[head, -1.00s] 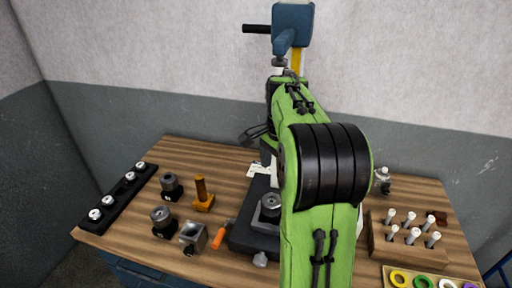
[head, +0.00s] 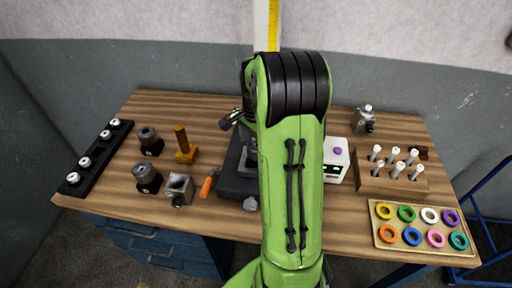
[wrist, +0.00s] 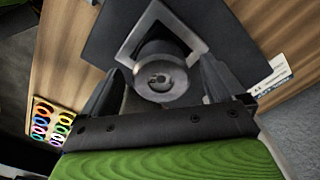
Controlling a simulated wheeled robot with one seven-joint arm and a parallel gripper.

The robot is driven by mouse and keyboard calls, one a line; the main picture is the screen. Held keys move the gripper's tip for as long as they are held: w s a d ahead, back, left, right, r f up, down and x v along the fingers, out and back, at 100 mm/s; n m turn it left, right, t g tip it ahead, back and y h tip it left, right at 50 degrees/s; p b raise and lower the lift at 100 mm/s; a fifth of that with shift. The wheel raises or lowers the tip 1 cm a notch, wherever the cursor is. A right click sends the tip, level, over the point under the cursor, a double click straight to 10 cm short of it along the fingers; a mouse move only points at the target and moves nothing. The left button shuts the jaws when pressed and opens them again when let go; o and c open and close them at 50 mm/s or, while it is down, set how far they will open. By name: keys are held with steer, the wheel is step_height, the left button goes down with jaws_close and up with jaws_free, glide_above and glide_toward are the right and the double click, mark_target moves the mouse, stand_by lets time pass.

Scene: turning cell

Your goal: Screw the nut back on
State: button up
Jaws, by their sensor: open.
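In the wrist view my gripper (wrist: 160,88) is open, with one dark finger on each side of a round grey metal piece (wrist: 161,78). This piece has a hole in its top face and stands by a square light metal frame (wrist: 133,45) on a dark plate (wrist: 105,25). It seems to lie between the fingers; I cannot tell whether they touch it. I cannot tell for sure whether it is the nut. In the head view the dark plate (head: 235,183) shows left of my green arm, which hides my gripper and the round piece.
Left on the bench are a black rail (head: 98,158) with white-topped pieces, dark round holders (head: 147,178), an orange post (head: 182,140), a grey block (head: 179,188) and an orange-handled tool (head: 208,187). Right are a white box (head: 336,160), a peg rack (head: 394,184) and a ring tray (head: 420,248).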

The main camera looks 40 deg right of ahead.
steer(key=shift+f, duration=0.75)
steer(key=shift+c, duration=0.4)
steer(key=c, duration=1.1)
steer(key=shift+o, duration=0.2)
steer(key=m, duration=0.5)
steer(key=shift+w, duration=0.1)
steer(key=m, duration=0.4)
